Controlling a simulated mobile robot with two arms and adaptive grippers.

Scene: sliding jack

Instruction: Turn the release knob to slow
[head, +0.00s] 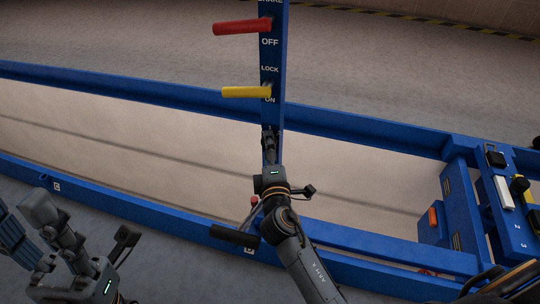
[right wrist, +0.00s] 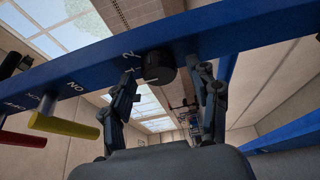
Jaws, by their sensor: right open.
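A round black knob (right wrist: 158,66) sits on the blue post (right wrist: 215,35), beside small white markings that look like 1 and 2. I cannot read the word slow there. My right gripper (head: 269,143) is open at the lower part of the post in the head view, and it hides the knob there. In the right wrist view its two fingers stand apart, one on each side of the knob, with no clear contact. My left gripper (head: 45,235) is at the lower left of the head view, away from the post; its jaw opening is unclear.
A red handle (head: 243,26) and a yellow handle (head: 246,92) stick out of the post above my right gripper, near OFF, LOCK and ON labels. A long blue rail (head: 130,93) crosses behind. A blue frame (head: 460,205) with switches stands at right.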

